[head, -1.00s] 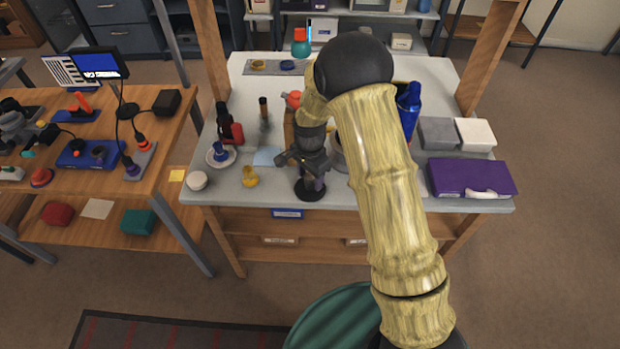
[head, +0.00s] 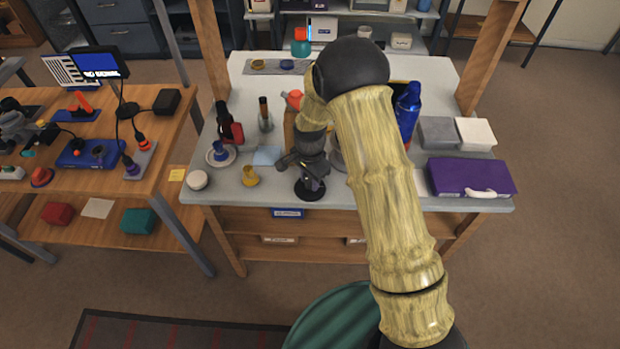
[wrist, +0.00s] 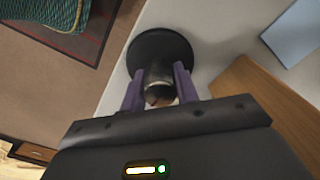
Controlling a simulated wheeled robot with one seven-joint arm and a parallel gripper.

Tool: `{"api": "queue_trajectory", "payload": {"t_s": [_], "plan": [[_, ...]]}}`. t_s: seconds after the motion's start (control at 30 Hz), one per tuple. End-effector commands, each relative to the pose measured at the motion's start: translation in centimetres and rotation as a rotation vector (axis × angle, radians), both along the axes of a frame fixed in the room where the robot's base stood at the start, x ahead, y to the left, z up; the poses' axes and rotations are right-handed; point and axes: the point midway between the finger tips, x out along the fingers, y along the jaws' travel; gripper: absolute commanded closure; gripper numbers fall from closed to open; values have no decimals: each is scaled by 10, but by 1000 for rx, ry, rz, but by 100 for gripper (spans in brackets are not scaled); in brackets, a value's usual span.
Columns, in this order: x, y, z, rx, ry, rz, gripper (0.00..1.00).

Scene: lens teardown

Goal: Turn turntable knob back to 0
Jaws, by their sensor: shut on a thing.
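A black round disc, which I take to be the turntable (head: 308,196), sits near the front edge of the grey bench top. It also shows in the wrist view (wrist: 160,42). A grey metallic knob-like cylinder (wrist: 158,75) rises over the disc, between the purple fingers of my gripper (wrist: 160,70). My gripper is shut on it. In the head view my gripper (head: 312,180) is low over the disc, and the hand and fingers hide the knob. No scale mark or zero can be read in either view.
A yellow egg-cup-shaped piece (head: 250,177), a white round pot (head: 197,180) and a saucer (head: 221,157) with a blue cup stand left of the disc. A purple case (head: 465,177) lies at the right. A wooden board (wrist: 262,110) is close to my gripper.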

Motion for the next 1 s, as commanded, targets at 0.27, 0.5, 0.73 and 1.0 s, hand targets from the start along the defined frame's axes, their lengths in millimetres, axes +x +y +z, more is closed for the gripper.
{"api": "queue_trajectory", "payload": {"t_s": [0.27,0.5,0.73,1.0], "plan": [[0,-1,1,0,0,106,92],[0,-1,1,0,0,285,92],[1,0,1,-1,-1,500,92],[1,0,1,0,0,756,92]]}}
